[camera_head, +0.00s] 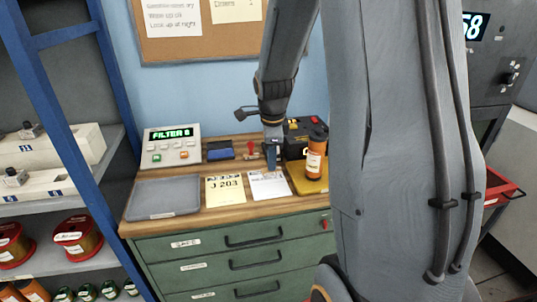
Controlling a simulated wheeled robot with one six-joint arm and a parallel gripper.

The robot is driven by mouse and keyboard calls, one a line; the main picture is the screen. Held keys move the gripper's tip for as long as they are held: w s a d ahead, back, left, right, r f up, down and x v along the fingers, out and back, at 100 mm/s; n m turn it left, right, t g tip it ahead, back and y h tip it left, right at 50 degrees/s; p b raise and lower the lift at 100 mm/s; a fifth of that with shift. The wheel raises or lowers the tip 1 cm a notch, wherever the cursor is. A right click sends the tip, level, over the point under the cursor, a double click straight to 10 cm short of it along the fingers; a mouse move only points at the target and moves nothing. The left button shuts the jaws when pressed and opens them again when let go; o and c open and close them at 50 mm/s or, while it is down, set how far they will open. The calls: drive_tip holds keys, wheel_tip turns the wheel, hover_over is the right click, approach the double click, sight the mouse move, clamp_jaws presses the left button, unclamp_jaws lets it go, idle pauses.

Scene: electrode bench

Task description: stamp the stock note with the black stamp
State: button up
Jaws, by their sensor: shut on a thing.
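My gripper (271,160) points down over the upper part of a white note (269,187) on the wooden bench top. It is shut on what seems to be the black stamp, mostly hidden by the fingers. I cannot tell whether the stamp touches the paper. The white note lies flat, with print too small to read; it appears to be the stock note. A yellow note (225,189) marked J 203 lies just left of it. A red-handled stamp (251,149) stands behind, left of my gripper, beside a blue and black ink pad (220,151).
An orange jar (315,160) stands on a yellow mat (302,183) close to the right of the white note. A black device (298,134) is behind it. A grey tray (163,197) lies left, with a FILTER display box (171,145) behind. My arm hides the right side.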

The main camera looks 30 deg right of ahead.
sight(271, 175)
drive_tip(key=shift+s+a+b+x, duration=0.15)
drive_tip(key=shift+b+x, duration=0.45)
drive_tip(key=shift+x, duration=0.3)
drive_tip(key=shift+s+b+x, duration=0.2)
drive_tip(key=shift+b+x, duration=0.35)
drive_tip(key=shift+x, duration=0.4)
drive_tip(key=shift+s+a+b+x, duration=0.15)
drive_tip(key=shift+b+x, duration=0.45)
drive_tip(key=shift+x, duration=0.3)
drive_tip(key=shift+s+f+b, duration=0.1)
drive_tip(key=shift+f+b, duration=0.3)
drive_tip(key=shift+f, duration=0.3)
drive_tip(key=shift+r, duration=0.1)
drive_tip(key=shift+w+d+p+v, duration=0.1)
drive_tip(key=shift+w+p+v, duration=0.1)
drive_tip(key=shift+p+v, duration=0.8)
drive_tip(key=shift+w+d+p+v, duration=0.1)
drive_tip(key=shift+w+p+v, duration=0.15)
drive_tip(key=shift+p+v, duration=0.7)
drive_tip(key=shift+w+d+p+v, duration=0.15)
drive_tip(key=shift+p+v, duration=0.3)
drive_tip(key=shift+v, duration=1)
drive_tip(key=shift+a+r, duration=0.1)
drive_tip(key=shift+r, duration=0.05)
